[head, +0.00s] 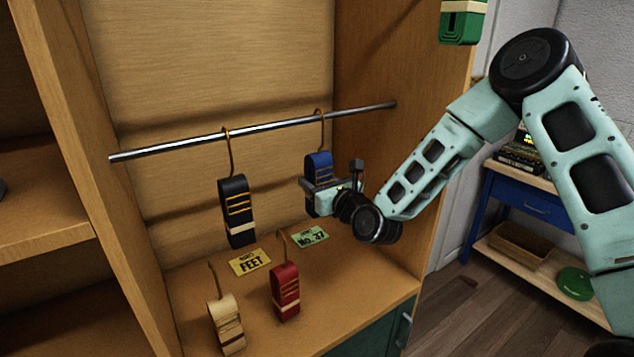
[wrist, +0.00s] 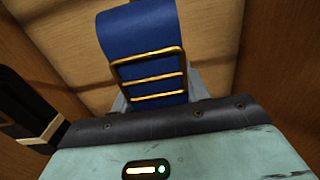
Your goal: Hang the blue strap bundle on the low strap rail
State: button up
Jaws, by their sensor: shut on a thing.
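The blue strap bundle (head: 319,165) hangs upright below the metal strap rail (head: 270,126) near its right end. Its brass hook (head: 322,130) reaches up to the rail and looks to be over it; exact contact is too small to tell. My gripper (head: 318,186) is shut on the bundle and covers part of its middle. In the wrist view the blue strap bundle (wrist: 148,38), with its brass buckle bars, stands upright directly ahead of the gripper. The hook's top is out of the wrist view.
A black strap bundle (head: 237,210) hangs on the rail to the left. A red bundle (head: 285,290) and a cream bundle (head: 226,325) stand on the shelf below, beside yellow (head: 250,262) and green (head: 309,237) cards. The rail between the hanging bundles is clear. A green bundle (head: 462,22) hangs upper right.

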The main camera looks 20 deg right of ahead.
jog(key=o, duration=1.2)
jog(key=shift+s+d+f+b, duration=0.15)
jog(key=shift+s+b, duration=0.15)
jog(key=shift+s, duration=0.2)
jog(key=shift+p+v, duration=4.15)
jog(key=shift+v, duration=4.05)
